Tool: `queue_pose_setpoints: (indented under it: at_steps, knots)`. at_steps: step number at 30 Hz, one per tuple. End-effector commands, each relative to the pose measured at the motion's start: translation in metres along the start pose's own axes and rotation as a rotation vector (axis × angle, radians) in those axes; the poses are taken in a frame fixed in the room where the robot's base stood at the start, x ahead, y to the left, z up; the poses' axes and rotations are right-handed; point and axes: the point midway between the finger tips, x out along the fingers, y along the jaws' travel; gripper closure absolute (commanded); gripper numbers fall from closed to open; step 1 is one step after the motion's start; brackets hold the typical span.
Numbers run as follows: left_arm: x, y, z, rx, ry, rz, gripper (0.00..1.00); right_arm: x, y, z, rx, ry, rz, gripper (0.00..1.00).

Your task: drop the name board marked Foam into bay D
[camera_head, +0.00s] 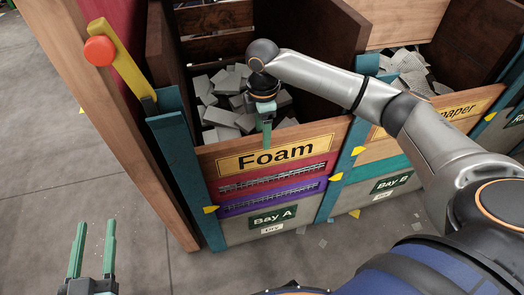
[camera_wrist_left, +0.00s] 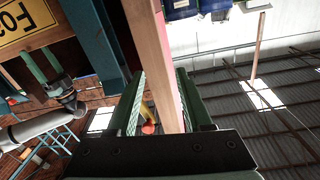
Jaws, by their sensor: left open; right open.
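The name board marked Foam (camera_head: 276,152), yellow with black letters, sits on the upper front of Bay A. In the left wrist view part of it (camera_wrist_left: 25,22) shows at the upper left corner. My right gripper (camera_head: 266,126) is open at the board's top edge, above its middle; I cannot tell if its fingers straddle the edge or touch the board. It also shows in the left wrist view (camera_wrist_left: 45,66). My left gripper (camera_head: 92,248) is open and empty over the floor at lower left, well apart from the board. Bay D is not in view.
Bay A (camera_head: 268,218) holds grey blocks (camera_head: 224,96) behind its front. Bay B (camera_head: 390,183) stands right of it, under a partly hidden paper board (camera_head: 465,109). A wooden post (camera_head: 105,110) and a yellow lever with a red knob (camera_head: 101,50) stand left. The floor at left is clear.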

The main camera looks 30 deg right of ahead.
Motion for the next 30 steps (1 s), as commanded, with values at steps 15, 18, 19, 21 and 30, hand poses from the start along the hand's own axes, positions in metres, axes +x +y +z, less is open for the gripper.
queue_pose_setpoints:
  at_steps: [15, 18, 19, 21, 30]
  knots:
    - [-0.013, -0.002, -0.101, 0.122, 0.422, 0.003, 0.50, 0.057, 0.000, 0.000, 0.000, 0.000, 0.000, 0.30]
    - [-0.021, -0.001, -0.120, 0.147, 0.503, 0.006, 0.50, 0.067, -0.001, 0.000, 0.000, -0.001, -0.001, 0.30]
    - [-0.023, 0.000, -0.125, 0.154, 0.526, 0.008, 0.50, 0.070, 0.000, 0.000, 0.000, -0.001, -0.001, 0.30]
    - [-0.029, 0.001, -0.137, 0.169, 0.580, 0.011, 0.50, 0.076, 0.000, 0.000, 0.000, 0.000, 0.000, 0.30]
    - [-0.049, 0.006, -0.168, 0.213, 0.729, 0.021, 0.50, 0.093, 0.000, 0.000, 0.000, 0.000, 0.001, 0.30]
